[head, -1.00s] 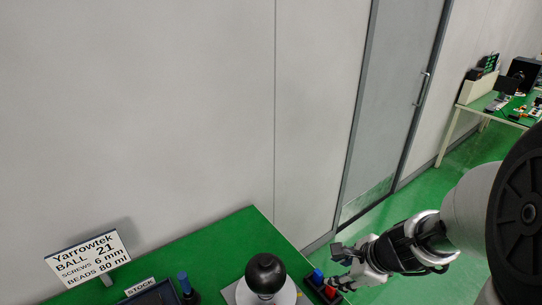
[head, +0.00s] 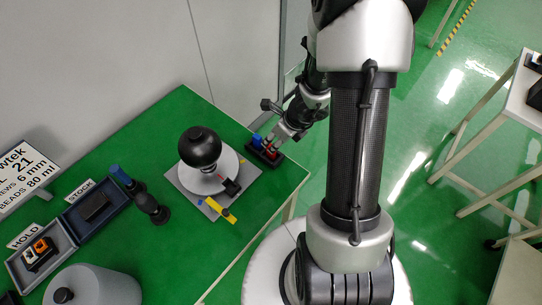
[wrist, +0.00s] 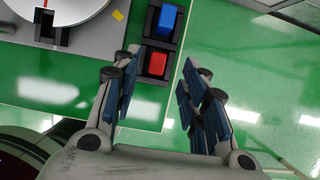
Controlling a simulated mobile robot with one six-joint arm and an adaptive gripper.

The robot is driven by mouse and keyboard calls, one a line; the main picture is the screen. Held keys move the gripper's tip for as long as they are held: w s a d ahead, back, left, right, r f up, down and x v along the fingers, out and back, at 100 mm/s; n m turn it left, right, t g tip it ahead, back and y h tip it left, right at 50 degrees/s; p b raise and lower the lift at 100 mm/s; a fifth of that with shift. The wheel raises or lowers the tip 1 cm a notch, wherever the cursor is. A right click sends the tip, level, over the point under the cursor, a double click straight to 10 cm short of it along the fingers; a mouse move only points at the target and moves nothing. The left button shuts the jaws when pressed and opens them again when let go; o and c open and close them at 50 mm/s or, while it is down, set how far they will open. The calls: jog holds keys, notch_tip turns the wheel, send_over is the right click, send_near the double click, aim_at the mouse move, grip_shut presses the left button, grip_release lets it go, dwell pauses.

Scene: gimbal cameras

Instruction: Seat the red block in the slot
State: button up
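The red block (wrist: 156,64) sits in the near pocket of a small black tray (wrist: 146,81), beside a blue block (wrist: 168,19). In the head view the red block (head: 270,153) is partly hidden by my gripper (head: 277,137). In the wrist view my gripper (wrist: 158,92) is open and empty, its fingers apart with the red block ahead of the gap. A black slotted holder (wrist: 46,27) stands on the edge of a round white disc; it also shows in the head view (head: 231,187). I cannot tell whether this is the task's slot.
A black ball (head: 199,147) stands on the disc (head: 190,181), on a grey plate. A yellow piece (head: 219,211) lies at the plate's front. STOCK (head: 122,211) and HOLD (head: 66,243) trays, a blue-handled tool (head: 122,174) and a grey cylinder (head: 100,287) are left.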

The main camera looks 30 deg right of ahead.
jog(key=shift+s+b+x, duration=0.1)
jog(key=shift+b+x, duration=0.8)
jog(key=shift+x, duration=0.6)
jog(key=shift+s+b+x, duration=0.15)
jog(key=shift+b+x, duration=0.75)
jog(key=shift+x, duration=0.65)
grip_shut()
